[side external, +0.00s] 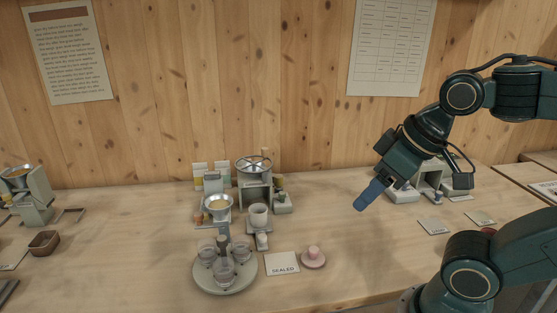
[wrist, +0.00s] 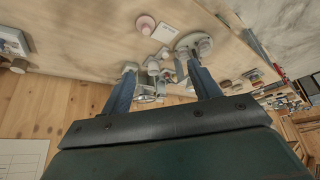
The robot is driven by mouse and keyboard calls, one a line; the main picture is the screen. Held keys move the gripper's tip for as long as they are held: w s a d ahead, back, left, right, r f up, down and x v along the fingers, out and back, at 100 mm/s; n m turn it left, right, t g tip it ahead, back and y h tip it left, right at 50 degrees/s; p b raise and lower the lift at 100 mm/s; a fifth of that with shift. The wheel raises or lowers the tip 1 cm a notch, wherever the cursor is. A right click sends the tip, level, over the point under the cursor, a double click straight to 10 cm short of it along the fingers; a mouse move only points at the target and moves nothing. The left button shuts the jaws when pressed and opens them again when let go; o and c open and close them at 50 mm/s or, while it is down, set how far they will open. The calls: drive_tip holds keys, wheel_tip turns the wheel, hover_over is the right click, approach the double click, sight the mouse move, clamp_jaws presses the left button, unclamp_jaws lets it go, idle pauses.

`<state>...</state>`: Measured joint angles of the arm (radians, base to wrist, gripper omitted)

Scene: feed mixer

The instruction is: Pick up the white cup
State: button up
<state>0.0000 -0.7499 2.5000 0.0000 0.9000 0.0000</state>
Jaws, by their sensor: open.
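The white cup (side external: 258,213) stands upright on a small stand in front of the grey mixer (side external: 255,190), in the middle of the table in the side view. In the wrist view, a small pale shape between the fingers may be the cup, but it is too small to be sure. My gripper (side external: 361,206) is to the right of the cup and raised above the table, with its blue fingers pointing down and left. In the wrist view my gripper (wrist: 161,68) has its fingers apart and nothing held between them.
A round tray (side external: 205,285) with several glass jars stands in front of the cup. A metal funnel (side external: 218,205) is close on its left. A SEALED card (side external: 282,264) and a pink weight-like piece on a saucer (side external: 313,262) lie to the front right. Bare table lies between cup and gripper.

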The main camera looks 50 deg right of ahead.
drive_tip(key=shift+o, duration=0.7)
drive_tip(key=shift+w, duration=0.1)
drive_tip(key=m+g, duration=0.6)
drive_tip(key=m, duration=1.6)
hover_over(258, 216)
drive_tip(key=w+d, duration=0.1)
drive_tip(key=d, duration=0.1)
wheel_tip(258, 216, down, 8)
drive_tip(key=shift+w+d+f+m, duration=0.2)
drive_tip(key=shift+w+f+m, duration=0.05)
drive_tip(key=shift+f+m, duration=0.1)
drive_tip(key=shift+f, duration=0.1)
drive_tip(key=shift+f, duration=4.25)
